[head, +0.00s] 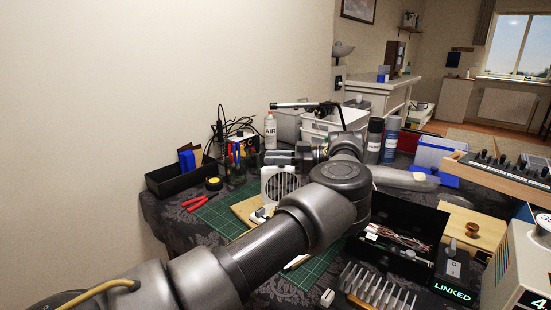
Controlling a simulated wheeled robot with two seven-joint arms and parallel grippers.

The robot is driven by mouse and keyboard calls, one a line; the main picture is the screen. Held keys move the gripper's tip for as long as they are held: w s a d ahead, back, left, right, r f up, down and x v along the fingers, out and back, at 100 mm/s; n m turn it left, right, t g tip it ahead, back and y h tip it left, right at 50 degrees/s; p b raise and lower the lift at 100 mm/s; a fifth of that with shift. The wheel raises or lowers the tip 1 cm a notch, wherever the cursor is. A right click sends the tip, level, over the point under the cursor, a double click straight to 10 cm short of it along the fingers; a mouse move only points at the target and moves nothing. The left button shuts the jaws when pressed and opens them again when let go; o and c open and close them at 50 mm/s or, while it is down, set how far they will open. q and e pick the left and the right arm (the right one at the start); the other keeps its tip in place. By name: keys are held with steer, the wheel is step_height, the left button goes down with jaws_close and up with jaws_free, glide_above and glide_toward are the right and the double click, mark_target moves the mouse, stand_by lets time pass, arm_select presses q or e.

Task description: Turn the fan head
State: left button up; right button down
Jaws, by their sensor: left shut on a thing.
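The fan head (280,186) is a small white square housing with a dark round grille, near the middle of the head view. It stands over a green cutting mat and a wooden board, with its grille toward me. My left arm comes in from the lower left and bends back at the wrist. My left gripper (287,157) is at the top edge of the fan head and is shut on it. The fingertips are small and dark, so the exact contact is hard to see. My arm hides the fan's right side. My right gripper is not in view.
An open black case (405,228) and a metal rack (377,288) lie to the right. The green mat (222,216) has some bare room.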

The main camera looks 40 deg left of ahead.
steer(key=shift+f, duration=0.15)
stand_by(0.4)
arm_select(q)
steer(key=o, duration=1)
